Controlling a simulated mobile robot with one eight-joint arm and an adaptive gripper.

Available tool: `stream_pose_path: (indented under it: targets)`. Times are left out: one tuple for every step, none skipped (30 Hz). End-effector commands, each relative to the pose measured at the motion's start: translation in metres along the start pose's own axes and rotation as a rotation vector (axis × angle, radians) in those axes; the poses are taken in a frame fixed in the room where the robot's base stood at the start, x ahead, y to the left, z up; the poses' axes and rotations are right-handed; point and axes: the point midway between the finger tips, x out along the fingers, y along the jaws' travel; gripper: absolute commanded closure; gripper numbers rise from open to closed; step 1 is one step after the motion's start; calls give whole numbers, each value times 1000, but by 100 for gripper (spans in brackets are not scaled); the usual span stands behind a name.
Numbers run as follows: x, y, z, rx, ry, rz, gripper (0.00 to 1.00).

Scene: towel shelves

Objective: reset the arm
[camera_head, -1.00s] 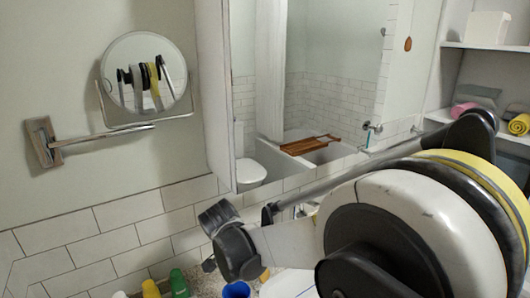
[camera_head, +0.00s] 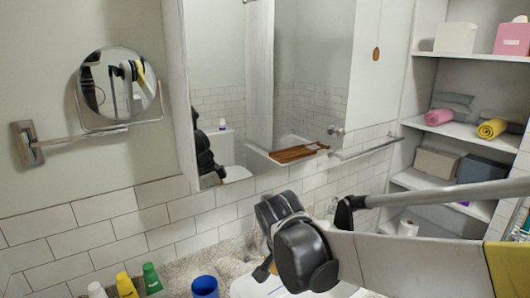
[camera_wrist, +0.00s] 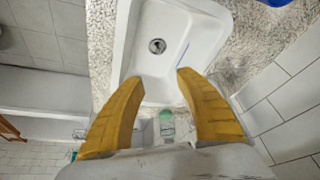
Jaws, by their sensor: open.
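My gripper (camera_wrist: 159,80) shows in the wrist view as two yellow fingers spread wide apart with nothing between them. It points down over a white sink basin (camera_wrist: 195,45) with a round drain. In the head view my arm reaches in from the right, and the dark wrist joint is above the sink (camera_head: 245,288).
A round mirror (camera_head: 117,88) juts from the left wall. Shelves (camera_head: 470,135) at right hold towels and boxes.

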Motion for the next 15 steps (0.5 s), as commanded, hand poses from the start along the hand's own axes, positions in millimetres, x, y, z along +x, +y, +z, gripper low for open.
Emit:
stream_pose_path:
  targets:
    - [-10, 19, -1, -21, 4, -15, 58]
    - [-16, 29, 0, -40, 6, -28, 58]
    - [-25, 44, 0, -70, 14, -46, 58]
    - [-31, 56, 2, -92, 19, -59, 58]
    - [-37, 67, 4, -116, 28, -74, 58]
    - [-44, 82, 7, -148, 41, -93, 58]
    - [-50, 93, 10, -172, 51, -105, 58]
    - [-54, 104, 13, -195, 63, -118, 58]
    - [-59, 118, 18, -226, 81, -133, 58]
    - [-62, 127, 23, -249, 95, -143, 58]
    - [-65, 136, 27, -270, 110, -152, 58]
    - [-68, 146, 32, -297, 129, -162, 58]
    - [-69, 153, 37, -317, 143, -168, 58]
    - [-70, 160, 40, -335, 158, -173, 58]
    - [-71, 167, 46, -356, 174, -179, 58]
